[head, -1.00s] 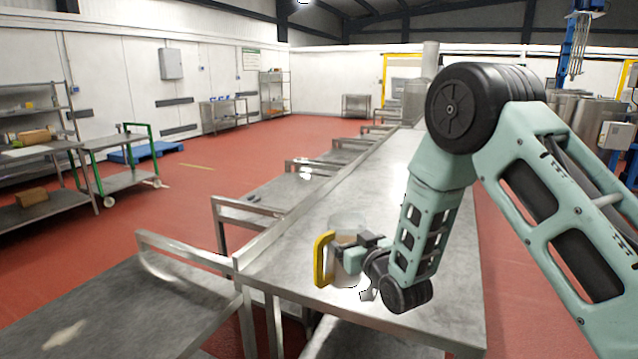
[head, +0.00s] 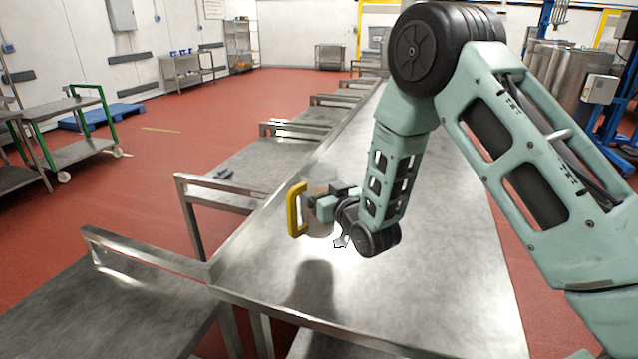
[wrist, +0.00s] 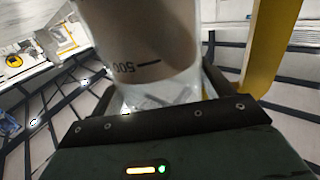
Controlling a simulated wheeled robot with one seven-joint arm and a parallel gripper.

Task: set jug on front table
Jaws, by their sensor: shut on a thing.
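The jug (head: 319,172) is a clear, round vessel with a yellow handle (head: 295,210). My gripper (head: 328,203) is shut on its body, with the handle sticking out to the left. In the wrist view the jug (wrist: 150,50) fills the middle between the fingers, with a "500" mark and pale tan contents visible. The jug looks upright in the head view. It is over the long steel table (head: 420,270), and a dark shadow lies apart from it on the top, so it appears raised. The gripper's links hide part of the jug.
The long table's top around the jug is bare. Lower steel tables with raised rails, including the nearest one (head: 120,310), adjoin its left side. A small dark item (head: 224,174) lies on one. A green-framed cart (head: 80,140) stands on the red floor at left.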

